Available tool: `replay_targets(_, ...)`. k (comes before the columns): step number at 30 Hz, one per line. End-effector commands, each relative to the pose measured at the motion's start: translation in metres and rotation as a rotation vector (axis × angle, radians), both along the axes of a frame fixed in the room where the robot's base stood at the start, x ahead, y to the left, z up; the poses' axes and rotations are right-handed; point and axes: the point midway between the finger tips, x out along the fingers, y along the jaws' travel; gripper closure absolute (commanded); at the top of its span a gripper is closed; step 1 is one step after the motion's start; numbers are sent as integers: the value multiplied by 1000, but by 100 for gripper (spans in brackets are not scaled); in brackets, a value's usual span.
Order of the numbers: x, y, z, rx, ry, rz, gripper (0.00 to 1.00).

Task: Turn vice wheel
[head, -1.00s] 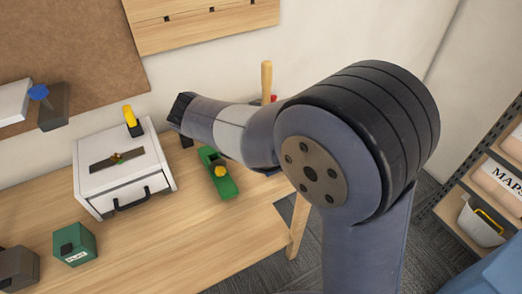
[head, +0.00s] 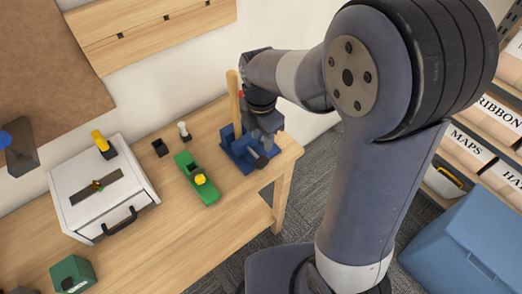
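A blue vice (head: 238,154) stands at the right end of the wooden workbench. A pale wooden handle (head: 233,98) rises upright at its back left, and a bit of red shows behind it. My gripper (head: 264,147) points down over the right part of the vice and covers some of it. Its fingers are dark and hard to tell from the vice, so I cannot see whether they are open or whether they touch it. I cannot make out the vice wheel clearly; the gripper may hide it.
A green plane-like tool (head: 199,180) with a yellow knob lies left of the vice. A small black block (head: 160,148) and a white-topped peg (head: 184,131) stand behind it. A blue bin (head: 470,245) stands at right.

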Motion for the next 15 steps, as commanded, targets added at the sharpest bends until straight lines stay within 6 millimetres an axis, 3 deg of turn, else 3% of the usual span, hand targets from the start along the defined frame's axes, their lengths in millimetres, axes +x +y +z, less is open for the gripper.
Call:
replay_targets(9, -3, -1, -60, -4, 7, 1, 61)
replay_targets(15, -3, -2, -86, -4, 4, 1, 61)
